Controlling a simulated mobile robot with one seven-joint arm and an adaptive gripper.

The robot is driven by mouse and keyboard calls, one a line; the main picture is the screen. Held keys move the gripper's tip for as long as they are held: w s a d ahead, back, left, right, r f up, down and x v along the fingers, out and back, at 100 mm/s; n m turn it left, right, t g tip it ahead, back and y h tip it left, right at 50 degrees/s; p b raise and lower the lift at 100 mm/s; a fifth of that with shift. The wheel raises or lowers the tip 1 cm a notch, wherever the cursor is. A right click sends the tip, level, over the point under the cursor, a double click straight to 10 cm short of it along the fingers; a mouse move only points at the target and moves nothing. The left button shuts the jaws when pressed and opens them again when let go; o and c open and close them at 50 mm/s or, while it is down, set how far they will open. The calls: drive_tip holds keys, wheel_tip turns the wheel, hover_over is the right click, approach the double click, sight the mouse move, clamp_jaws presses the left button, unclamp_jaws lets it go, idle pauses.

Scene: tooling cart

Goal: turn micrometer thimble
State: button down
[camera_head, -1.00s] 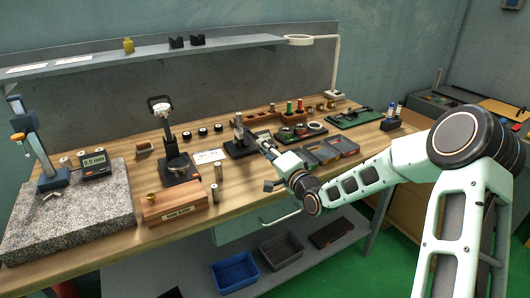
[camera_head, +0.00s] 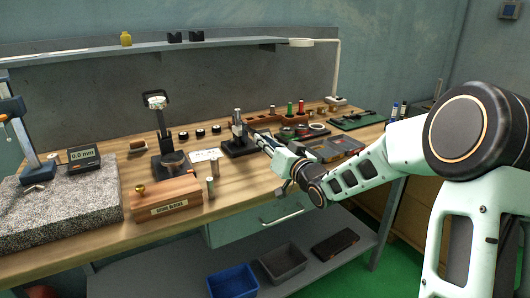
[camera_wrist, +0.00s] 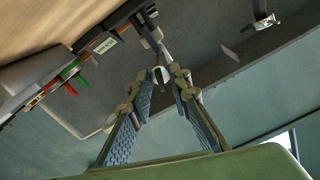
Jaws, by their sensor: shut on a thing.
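The micrometer stand (camera_head: 240,148) is a dark block on the wooden bench, with a silver upright part (camera_head: 238,122) rising from it. My gripper (camera_head: 256,138) reaches in from the right and its fingertips are at the stand's right side. In the wrist view, the two ribbed fingers (camera_wrist: 168,80) come together on a small silver piece (camera_wrist: 159,75), which appears to be the micrometer's thimble. The rest of the micrometer is small and partly hidden by the fingers, so its scale cannot be read.
A dial gauge stand (camera_head: 168,150) and a wooden gauge block box (camera_head: 166,200) stand left of my gripper. A granite plate (camera_head: 60,212) is at far left. Trays (camera_head: 335,148) and a ring lamp (camera_head: 336,75) are behind and right. Bins (camera_head: 233,281) sit on the lower shelf.

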drive_tip(key=shift+f+n+b, duration=0.1)
drive_tip(key=shift+n+b, duration=1.9)
drive_tip(key=shift+n, duration=0.2)
drive_tip(key=c, duration=2.2)
unclamp_jaws()
drive_tip(key=shift+s+d, duration=0.1)
drive_tip(key=shift+s, duration=0.05)
drive_tip(key=v, duration=1.1)
drive_tip(key=shift+s+d, duration=0.2)
drive_tip(key=shift+s, duration=0.05)
